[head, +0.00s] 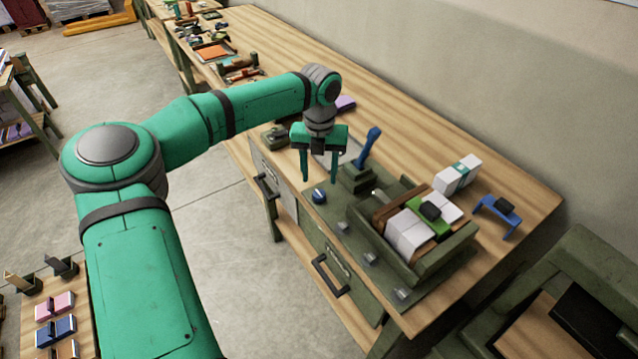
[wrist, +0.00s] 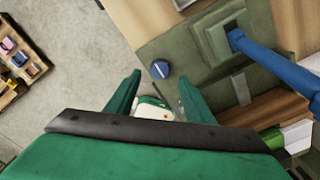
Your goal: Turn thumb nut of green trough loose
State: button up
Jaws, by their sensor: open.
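The olive-green trough (head: 440,250) stands on the bench and holds white paper blocks (head: 408,232) with a bright green clamp topped by a black knob (head: 431,211). A round blue knob (head: 319,196) sits on the olive base plate to the trough's left. It also shows in the wrist view (wrist: 160,69), just beyond the fingertips. I cannot tell for certain whether it is the thumb nut. My gripper (head: 319,178) points down, open and empty, above and close to the blue knob. In the wrist view its fingers (wrist: 163,90) stand apart, with the knob near the line between them.
A blue lever (head: 369,145) rises from an olive block right of my gripper. Several small metal fittings (head: 370,258) line the base's front edge. A wrapped white block (head: 457,174) and a blue bracket (head: 497,215) lie behind the trough. Drawers (head: 335,265) are below.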

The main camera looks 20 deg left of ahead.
aim_at(319, 192)
jog(key=shift+r, duration=2.6)
